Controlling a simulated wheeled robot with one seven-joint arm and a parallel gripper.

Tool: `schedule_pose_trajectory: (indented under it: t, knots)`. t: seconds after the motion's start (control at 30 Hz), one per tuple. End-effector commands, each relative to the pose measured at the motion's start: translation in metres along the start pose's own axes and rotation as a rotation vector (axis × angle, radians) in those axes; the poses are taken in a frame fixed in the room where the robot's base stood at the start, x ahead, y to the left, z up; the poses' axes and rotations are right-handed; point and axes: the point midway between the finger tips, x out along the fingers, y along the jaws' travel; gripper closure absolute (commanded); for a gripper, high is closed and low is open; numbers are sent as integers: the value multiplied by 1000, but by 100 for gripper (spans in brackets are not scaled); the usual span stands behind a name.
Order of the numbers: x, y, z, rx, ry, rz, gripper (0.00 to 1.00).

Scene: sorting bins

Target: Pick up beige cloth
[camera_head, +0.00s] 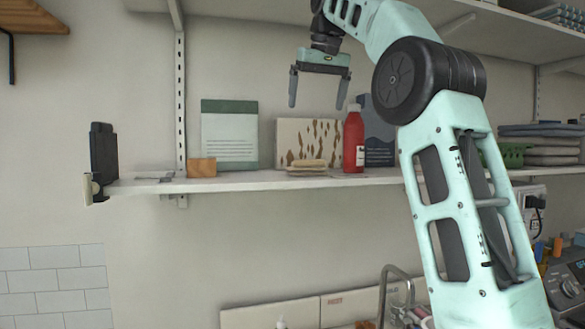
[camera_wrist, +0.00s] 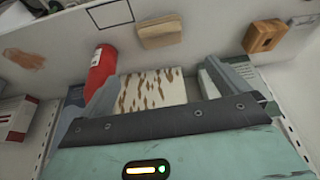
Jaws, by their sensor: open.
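The beige cloth (camera_head: 307,168) is a small folded stack lying on the white shelf, between a wooden block and a red bottle. In the wrist view the cloth (camera_wrist: 160,32) shows at the top middle, beyond the fingertips. My gripper (camera_head: 316,104) hangs above the shelf, fingers pointing down, over the region of the cloth and apart from it. Its fingers are spread with nothing between them, and they also show in the wrist view (camera_wrist: 162,74).
The red bottle (camera_head: 353,143) stands just right of the cloth. The wooden block (camera_head: 201,168) sits to the left. A brown-spotted panel (camera_head: 296,135) and a green-and-white board (camera_head: 230,142) stand behind. The shelf front (camera_head: 250,181) between block and cloth is clear. An upper shelf (camera_head: 250,10) runs overhead.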

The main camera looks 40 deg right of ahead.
Motion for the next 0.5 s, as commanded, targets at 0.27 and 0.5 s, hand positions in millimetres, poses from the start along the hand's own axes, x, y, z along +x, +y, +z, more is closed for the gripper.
schedule_pose_trajectory:
  t: [0.27,0.5]
  knots:
    - [26,4,2,8,0,4,0]
    - [76,4,2,7,-1,4,0]
